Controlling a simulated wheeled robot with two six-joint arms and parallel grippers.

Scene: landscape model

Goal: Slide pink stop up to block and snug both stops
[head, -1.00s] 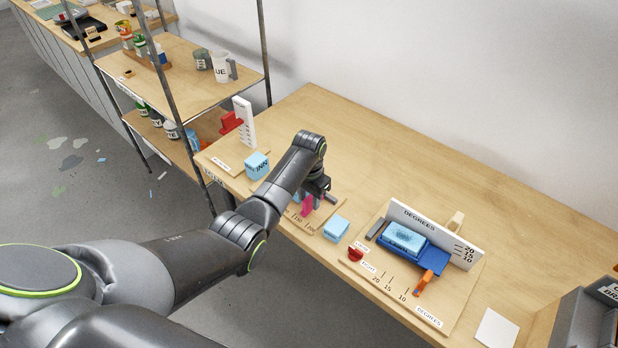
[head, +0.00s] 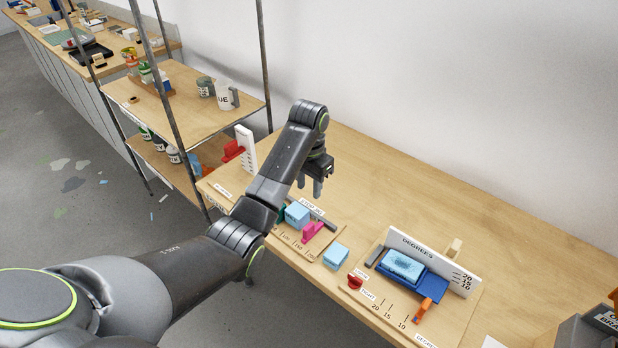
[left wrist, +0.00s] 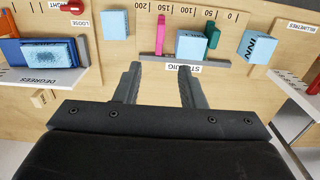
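The stop jig (head: 287,239) lies on the bench with a printed scale. A light blue block (head: 297,214) sits on it between a pink stop (head: 312,231) and a dark green stop (head: 283,212). In the left wrist view, a narrow gap shows between the pink stop (left wrist: 160,35) and the block (left wrist: 191,44). The green stop (left wrist: 212,36) is close against the block's other side; contact is unclear. My left gripper (head: 312,188) is raised behind the jig, empty, its fingers (left wrist: 157,80) apart. My right gripper is not in view.
Another blue block (head: 335,255) and a red knob (head: 355,281) lie to the right. The degrees jig (head: 450,305) with its upright board stands further right. The bench's back is mostly clear.

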